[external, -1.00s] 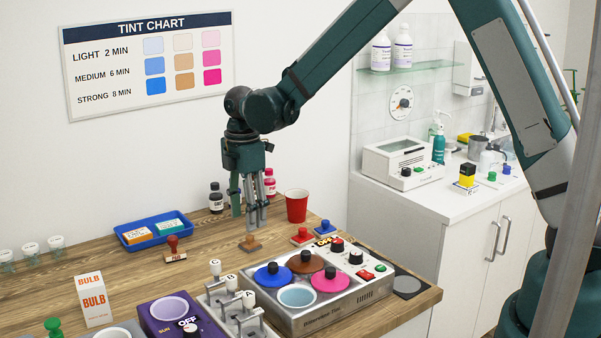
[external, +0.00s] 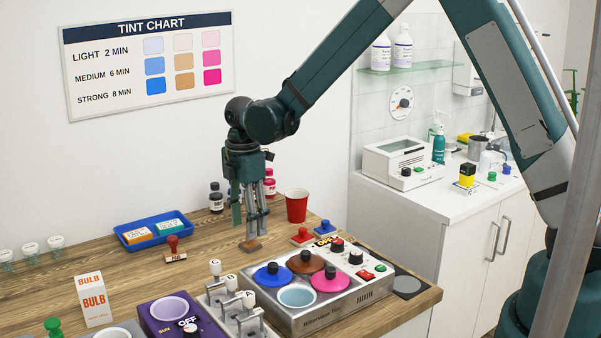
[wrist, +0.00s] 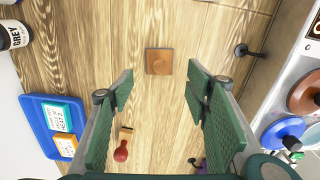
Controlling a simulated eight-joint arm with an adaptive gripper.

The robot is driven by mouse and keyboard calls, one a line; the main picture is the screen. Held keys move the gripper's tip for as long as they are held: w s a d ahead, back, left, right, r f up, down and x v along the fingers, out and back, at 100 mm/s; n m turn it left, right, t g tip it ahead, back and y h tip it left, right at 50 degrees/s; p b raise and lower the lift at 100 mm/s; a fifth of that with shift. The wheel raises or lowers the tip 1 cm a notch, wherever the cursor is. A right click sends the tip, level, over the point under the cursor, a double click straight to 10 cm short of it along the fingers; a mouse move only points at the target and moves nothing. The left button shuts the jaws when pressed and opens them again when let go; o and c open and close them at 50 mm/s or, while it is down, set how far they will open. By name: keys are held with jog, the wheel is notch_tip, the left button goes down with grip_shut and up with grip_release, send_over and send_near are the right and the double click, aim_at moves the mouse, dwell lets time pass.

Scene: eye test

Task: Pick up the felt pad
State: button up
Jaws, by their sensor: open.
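The felt pad looks like a small brown square with a rounder patch in its middle. It lies on the wooden table in the external view (external: 250,246) and in the wrist view (wrist: 159,61). My gripper (external: 256,233) points down just above the pad in the external view, its fingertips close to it. In the wrist view my gripper (wrist: 160,80) is open and empty, with the pad ahead of the gap between the two green fingers. I cannot tell whether a fingertip touches the pad.
A red-handled stamp (external: 174,249) and a blue tray (external: 122,241) with two small boxes lie to the left. A red cup (external: 296,206) stands behind right. A metal warmer with coloured lids (external: 333,302) is in front right. Bare table surrounds the pad.

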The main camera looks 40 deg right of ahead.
jog(key=shift+f, duration=0.15)
jog(key=shift+d+f, duration=0.1)
jog(key=shift+f, duration=2.35)
jog(key=c, duration=0.9)
